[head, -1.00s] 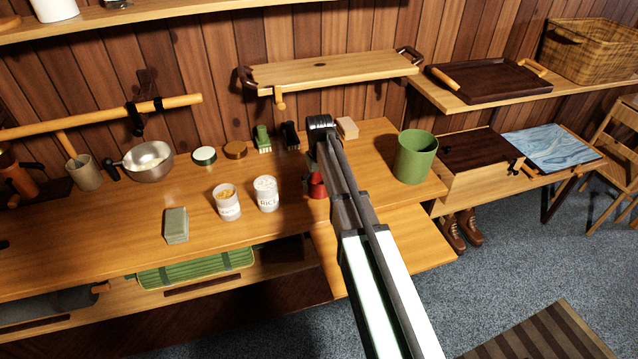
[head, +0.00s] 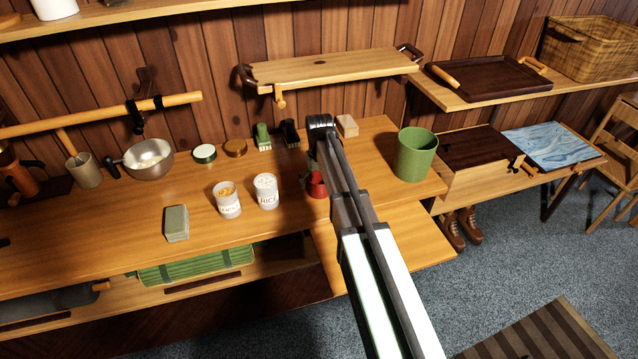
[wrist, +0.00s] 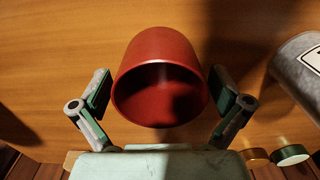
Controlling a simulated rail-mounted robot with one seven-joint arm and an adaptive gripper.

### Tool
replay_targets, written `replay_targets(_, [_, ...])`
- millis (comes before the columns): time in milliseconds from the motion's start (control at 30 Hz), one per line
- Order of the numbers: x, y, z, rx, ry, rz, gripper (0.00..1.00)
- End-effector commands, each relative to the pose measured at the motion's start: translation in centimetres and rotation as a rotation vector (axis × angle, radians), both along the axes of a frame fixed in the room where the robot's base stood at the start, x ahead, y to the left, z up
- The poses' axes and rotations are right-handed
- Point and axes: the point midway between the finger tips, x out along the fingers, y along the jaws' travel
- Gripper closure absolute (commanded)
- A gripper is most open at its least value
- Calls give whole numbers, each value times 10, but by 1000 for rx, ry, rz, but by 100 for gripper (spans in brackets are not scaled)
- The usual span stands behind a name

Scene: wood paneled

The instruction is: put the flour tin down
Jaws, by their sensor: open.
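A red, open-topped round tin (wrist: 160,85) stands on the wooden counter in the wrist view, with a dark, shadowed inside. No label shows on it, so I cannot tell by lettering whether it is the flour tin. My gripper (wrist: 161,97) is open, with one finger on each side of the red tin and small gaps between. In the head view the red tin (head: 317,185) is partly hidden behind my arm, and my fingers are mostly hidden. A white tin marked RICE (head: 266,192) stands to its left, beside another white tin (head: 227,200) with orange contents.
A green bin (head: 415,155) stands to the right on the counter (head: 110,220). A grey-green block (head: 176,223) lies at left. The front counter is mostly clear.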

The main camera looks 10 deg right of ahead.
Motion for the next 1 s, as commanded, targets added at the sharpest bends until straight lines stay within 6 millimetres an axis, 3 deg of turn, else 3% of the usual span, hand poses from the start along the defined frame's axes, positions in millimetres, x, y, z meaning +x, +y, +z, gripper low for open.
replay_targets(233, [1,0,25,0,-4,0,0])
replay_targets(700, [1,0,102,0,-2,0,0])
replay_targets(1000, [0,0,119,0,0,0,0])
